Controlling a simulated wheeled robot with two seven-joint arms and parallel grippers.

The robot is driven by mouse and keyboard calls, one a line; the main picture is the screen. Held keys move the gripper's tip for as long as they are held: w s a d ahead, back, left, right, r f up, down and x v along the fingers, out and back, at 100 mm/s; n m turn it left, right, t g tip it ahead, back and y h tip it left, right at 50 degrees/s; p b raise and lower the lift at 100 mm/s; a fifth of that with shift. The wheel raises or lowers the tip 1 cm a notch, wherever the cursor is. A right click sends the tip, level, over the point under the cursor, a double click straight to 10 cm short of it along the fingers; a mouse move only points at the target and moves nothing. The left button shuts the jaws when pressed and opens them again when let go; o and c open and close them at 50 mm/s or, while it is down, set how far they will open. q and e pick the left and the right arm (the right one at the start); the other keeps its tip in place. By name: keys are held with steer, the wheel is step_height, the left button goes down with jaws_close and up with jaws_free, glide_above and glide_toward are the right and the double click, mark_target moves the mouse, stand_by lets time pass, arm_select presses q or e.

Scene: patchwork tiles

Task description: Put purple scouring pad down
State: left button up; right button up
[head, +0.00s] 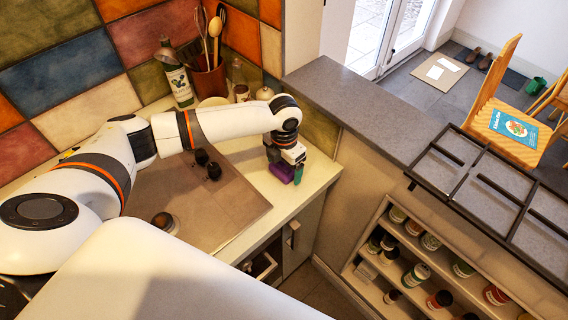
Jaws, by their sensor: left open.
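The purple scouring pad (280,173) is small and sits at the counter's right end, directly at the fingers of my left gripper (290,172). My left arm reaches in from the left, and its gripper points down over the cream counter (309,188). The gripper is open, with the pad at its left side in the picture. A dark green piece shows at its right side. Part of the pad is hidden by the gripper, and I cannot tell whether a finger touches it. My right gripper is not in view.
A green bottle (178,82) and a utensil pot (209,80) stand at the back wall. A grey ledge (365,105) rises behind the counter's right end.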

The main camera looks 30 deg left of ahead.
arm_select(q)
steer(key=shift+r, duration=0.1)
step_height(320, 180, up, 12)
steer(key=b, duration=0.3)
stand_by(0.6)
